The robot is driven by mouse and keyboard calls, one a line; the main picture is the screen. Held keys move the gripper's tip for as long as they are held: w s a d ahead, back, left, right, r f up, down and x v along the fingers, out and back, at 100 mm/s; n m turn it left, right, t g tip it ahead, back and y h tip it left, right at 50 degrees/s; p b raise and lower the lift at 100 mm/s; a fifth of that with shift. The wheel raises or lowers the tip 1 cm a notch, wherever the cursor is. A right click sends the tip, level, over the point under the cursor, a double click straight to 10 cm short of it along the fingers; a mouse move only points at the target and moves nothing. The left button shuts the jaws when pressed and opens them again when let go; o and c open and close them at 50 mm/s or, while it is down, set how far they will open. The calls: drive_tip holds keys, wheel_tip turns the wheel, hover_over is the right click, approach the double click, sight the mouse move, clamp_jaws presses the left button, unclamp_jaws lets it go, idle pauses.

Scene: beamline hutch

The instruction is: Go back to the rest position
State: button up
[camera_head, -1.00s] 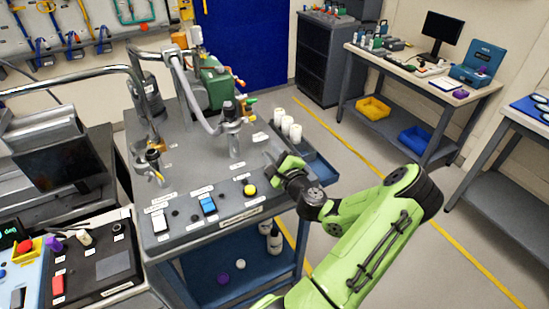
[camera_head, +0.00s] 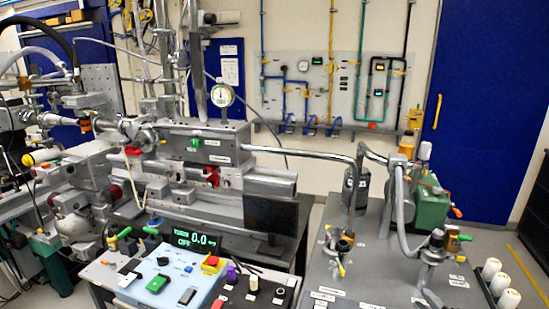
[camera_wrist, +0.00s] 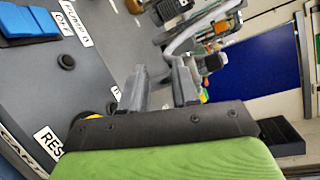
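My gripper (camera_wrist: 160,82) shows in the wrist view with its two grey fingers apart and nothing between them. It is over the grey panel top of the pump cart (camera_wrist: 105,55). A yellow button (camera_wrist: 88,117) is partly hidden behind the gripper's dark body. A blue rocker switch (camera_wrist: 28,20) with a label beside it is at the upper left of the wrist view. In the head view the cart top (camera_head: 375,265) is at the lower right, and I cannot make out my gripper there.
Pipes and a pump with a green body (camera_head: 430,205) stand on the cart. A blue control box (camera_head: 160,285) with a red button is at front centre. Beamline hardware (camera_head: 195,150) fills the left.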

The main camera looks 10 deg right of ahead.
drive_tip(key=w+a+n+g+y, duration=0.1)
drive_tip(key=a+n+y, duration=0.1)
drive_tip(key=a, duration=0.3)
drive_tip(key=w+a+n+g+y, duration=0.1)
drive_tip(key=w+a+n+y, duration=0.1)
drive_tip(key=a+n, duration=0.2)
drive_tip(key=w+a+n+g+y, duration=0.1)
drive_tip(key=a+n+g+y, duration=0.1)
drive_tip(key=a+n, duration=0.2)
drive_tip(key=shift+w+a+f+y, duration=0.1)
drive_tip(key=shift+w+a+y, duration=0.1)
drive_tip(key=shift+a, duration=0.25)
drive_tip(key=shift+w+a+f+y, duration=0.1)
drive_tip(key=shift+w+a, duration=0.05)
drive_tip(key=shift+a, duration=0.25)
drive_tip(key=s+a+r+n+g, duration=0.1)
drive_tip(key=s+a+n+g, duration=0.2)
drive_tip(key=a+n+g, duration=0.35)
drive_tip(key=s+a+r+n+h+p, duration=0.1)
drive_tip(key=s+a+r+n, duration=0.2)
drive_tip(key=s+r, duration=0.3)
drive_tip(key=s+a+r+n+h+p, duration=0.1)
drive_tip(key=s+a+r+n, duration=0.3)
drive_tip(key=s, duration=0.7)
wheel_tip(320, 180, up, 2)
drive_tip(key=shift+a+r+h, duration=0.1)
drive_tip(key=shift+a+h, duration=0.6)
drive_tip(key=shift+a, duration=0.45)
drive_tip(key=shift+s+n, duration=0.1)
drive_tip(key=shift+n, duration=0.15)
